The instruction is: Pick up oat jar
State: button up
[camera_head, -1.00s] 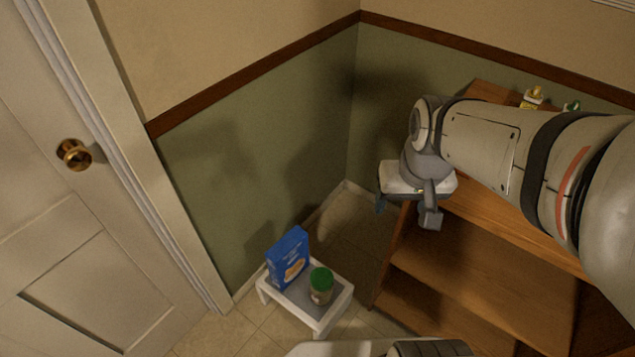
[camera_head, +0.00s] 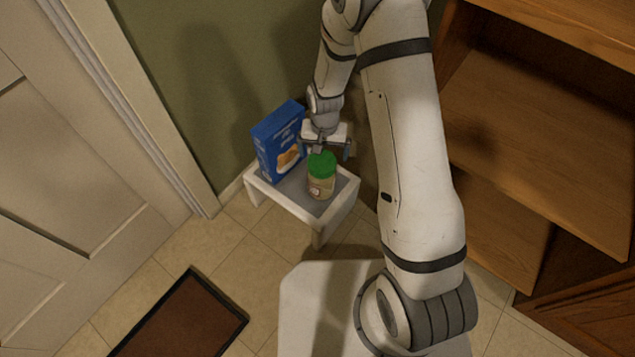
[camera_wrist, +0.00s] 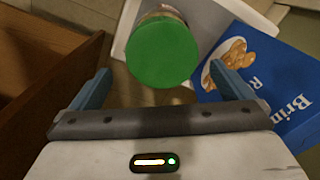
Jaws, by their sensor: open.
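The oat jar (camera_head: 321,184) has a green lid and a pale labelled body. It stands upright on a small white stool (camera_head: 318,219) with a grey top. In the wrist view its green lid (camera_wrist: 162,53) lies beyond and between my fingertips, and most of its body is hidden under the lid. My gripper (camera_head: 328,150) is above the stool, just behind the jar in the head view. Its two blue-grey fingers (camera_wrist: 161,80) are spread wide with nothing between them. I cannot tell whether a finger touches the jar.
A blue box (camera_head: 281,143) stands on the stool left of the jar, close to one finger in the wrist view. A wooden shelf (camera_head: 540,130) is at the right. A white door (camera_head: 70,150) and brown mat (camera_head: 185,320) are at the left.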

aim_at(322, 177)
jog(key=f+b, duration=0.1)
jog(key=f, duration=0.2)
jog(key=f+b, duration=0.1)
jog(key=f, duration=0.1)
jog(key=f+b, duration=0.2)
jog(key=f, duration=0.1)
jog(key=shift+s+a+f, duration=0.2)
jog(key=shift+s+f, duration=0.1)
jog(key=shift+s, duration=0.05)
jog(key=shift+r, duration=0.15)
jog(key=c, duration=1.3)
